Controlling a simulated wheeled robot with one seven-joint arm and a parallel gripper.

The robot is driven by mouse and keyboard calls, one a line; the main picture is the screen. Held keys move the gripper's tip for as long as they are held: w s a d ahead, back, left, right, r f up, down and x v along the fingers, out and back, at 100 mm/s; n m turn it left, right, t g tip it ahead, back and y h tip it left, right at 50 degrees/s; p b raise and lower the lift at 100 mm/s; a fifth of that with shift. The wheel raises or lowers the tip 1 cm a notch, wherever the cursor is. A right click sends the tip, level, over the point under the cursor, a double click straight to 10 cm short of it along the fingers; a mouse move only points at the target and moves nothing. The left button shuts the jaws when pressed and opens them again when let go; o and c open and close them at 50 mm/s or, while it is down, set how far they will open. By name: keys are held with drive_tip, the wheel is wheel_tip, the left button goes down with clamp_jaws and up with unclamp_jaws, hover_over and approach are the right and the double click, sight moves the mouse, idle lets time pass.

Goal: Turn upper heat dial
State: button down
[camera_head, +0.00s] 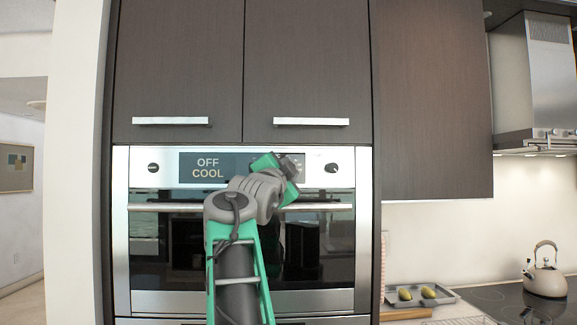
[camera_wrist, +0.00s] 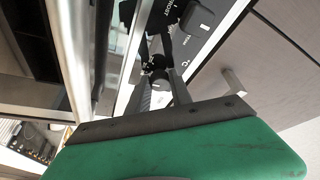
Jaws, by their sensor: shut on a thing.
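The upper oven's control panel (camera_head: 226,168) has a display reading OFF COOL. My gripper (camera_head: 292,164) reaches the panel right of the display and covers that part of it. In the wrist view my gripper (camera_wrist: 165,68) has its fingers closed at the panel by a °C mark, on what looks like the upper heat dial (camera_wrist: 158,80). The fingers hide much of the dial, so its pointer angle cannot be read. A square-looking dark knob (camera_wrist: 203,17) stands apart from the fingers. In the head view a round dial (camera_head: 331,168) shows right of my gripper.
The oven door handle (camera_head: 160,207) runs across just below the panel, behind my arm. Cabinet handles (camera_head: 310,121) stick out just above. To the right are a tray with yellow food (camera_head: 420,295), a kettle (camera_head: 545,270) and a cooktop.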

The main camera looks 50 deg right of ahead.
drive_tip(key=shift+m+g+y+p, duration=0.3)
drive_tip(key=shift+m+g+p, duration=0.2)
drive_tip(key=shift+m, duration=0.6)
drive_tip(key=c, duration=1.1)
unclamp_jaws()
drive_tip(key=shift+c, duration=0.2)
drive_tip(key=b+v, duration=0.2)
drive_tip(key=v, duration=0.5)
drive_tip(key=shift+a+b, duration=0.3)
drive_tip(key=shift+a, duration=0.05)
drive_tip(key=shift+s, duration=0.1)
